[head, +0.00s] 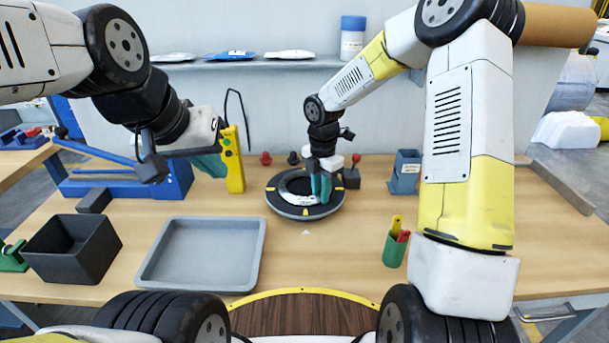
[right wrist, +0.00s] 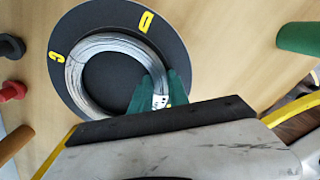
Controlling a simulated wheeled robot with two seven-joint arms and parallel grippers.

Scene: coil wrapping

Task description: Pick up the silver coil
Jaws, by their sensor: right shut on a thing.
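The silver coil (head: 295,198) is a ring of thin wire at the dark round disc with yellow marks (head: 275,205), near the table's middle. In the right wrist view the coil (right wrist: 78,72) shows against the disc (right wrist: 65,37), off its centre. My right gripper (head: 321,187) points down at the coil's right side. Its green fingers (right wrist: 160,93) are shut on the coil's wire band, near a white label. I cannot tell whether the coil touches the disc. My left gripper (head: 212,165) is at the left, away from the coil; its finger gap is not clear.
A grey tray (head: 204,288) and a black bin (head: 72,275) are at the front left. A yellow handheld device (head: 234,165) stands beside my left gripper. A green cup with tools (head: 394,250) stands right of the disc.

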